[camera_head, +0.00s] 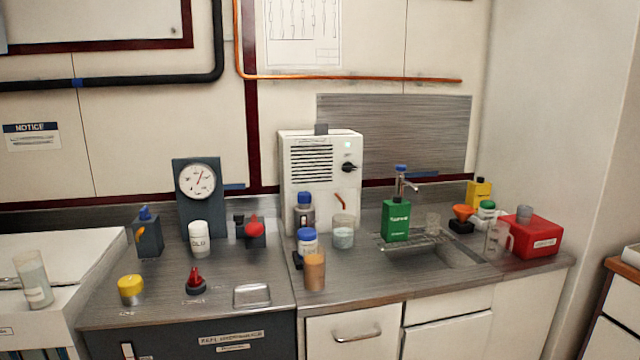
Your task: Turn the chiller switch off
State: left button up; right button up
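The white chiller-like box (322,178) stands at the back of the counter against the wall, with dark vent slats on its front. A black rotary switch (348,167) sits on the upper right of its front, with a light mark pointing right. A small pale green light (347,145) shows above the switch. Any lettering by the switch is too small to read. Bottles and a beaker stand before the box and hide part of its lower front. Neither of my grippers is in view.
A blue-capped bottle (304,212), a beaker (343,232), a white jar (307,243) and a tan cylinder (314,271) stand before the box. A green bottle (396,221) stands by the sink (449,254) to the right. A gauge panel (199,190) stands left.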

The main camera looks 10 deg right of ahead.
aim_at(347, 167)
jog(key=i+l+z, duration=0.1)
jog(key=l, duration=0.3)
jog(key=i+l, duration=0.1)
jog(key=l, duration=0.3)
jog(key=i+l+z, duration=0.15)
jog(key=l, duration=0.25)
